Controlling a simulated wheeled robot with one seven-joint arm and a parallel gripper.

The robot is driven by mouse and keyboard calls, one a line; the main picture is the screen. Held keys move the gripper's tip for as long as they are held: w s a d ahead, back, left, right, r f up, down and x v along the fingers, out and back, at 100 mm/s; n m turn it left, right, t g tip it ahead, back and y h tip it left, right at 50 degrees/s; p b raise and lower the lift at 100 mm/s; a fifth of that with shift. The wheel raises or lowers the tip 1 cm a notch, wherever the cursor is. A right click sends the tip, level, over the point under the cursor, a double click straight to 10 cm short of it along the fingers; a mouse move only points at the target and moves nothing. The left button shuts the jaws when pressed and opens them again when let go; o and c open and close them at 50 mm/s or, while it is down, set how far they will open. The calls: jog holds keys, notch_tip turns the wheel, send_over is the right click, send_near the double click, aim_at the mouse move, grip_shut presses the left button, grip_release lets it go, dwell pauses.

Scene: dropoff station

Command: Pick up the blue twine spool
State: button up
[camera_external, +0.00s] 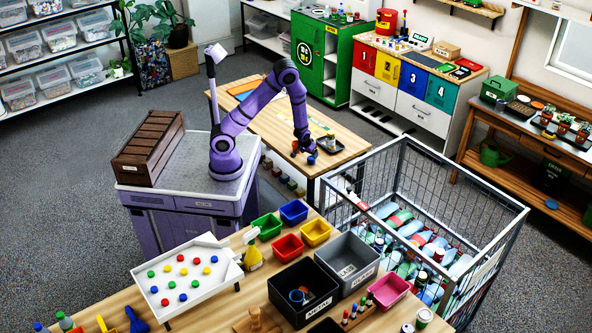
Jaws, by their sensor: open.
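My gripper (303,149) is at the end of the purple arm, pointing down over the wooden table in the middle. It is open. A small blue item (311,160), which looks like the blue twine spool, is just below and slightly right of the fingertips. The picture is too small to tell whether the fingers are around it or only above it. A small orange item shows at the gripper's left side. The gripper hides part of the tabletop there.
A wire cage cart (408,153) full of bottles stands close to the table's right.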

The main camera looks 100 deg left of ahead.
aim_at(311, 157)
jog(key=shift+d+x, duration=0.1)
jog(key=shift+x, duration=1.3)
jog(key=shift+d+x, duration=0.15)
jog(key=shift+x, duration=1.25)
jog(key=c, duration=1)
